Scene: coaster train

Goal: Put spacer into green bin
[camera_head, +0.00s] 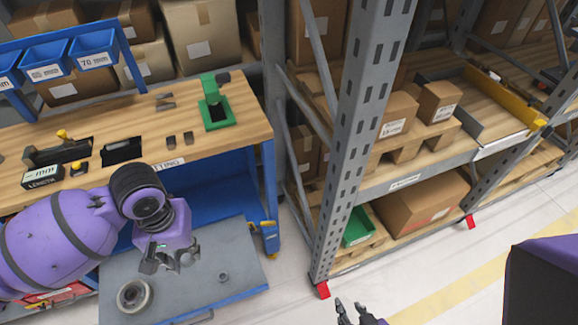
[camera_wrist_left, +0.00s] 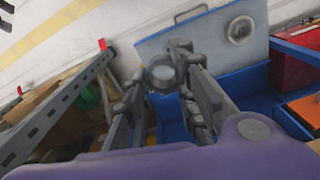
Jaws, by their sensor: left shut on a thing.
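My left gripper (camera_head: 172,262) is over the grey tray top of the blue bench's lower level. In the left wrist view its fingers (camera_wrist_left: 172,62) are closed around a grey round spacer (camera_wrist_left: 162,75); in the head view that piece is hard to make out. My right gripper (camera_head: 350,310) looks open and empty at the bottom edge.
A larger grey ring (camera_head: 133,295) lies on the grey surface (camera_head: 185,300). The rack's perforated post (camera_head: 350,130) stands between the bench and the green bin. A cardboard box (camera_head: 425,205) is right of the bin. White floor is clear in front.

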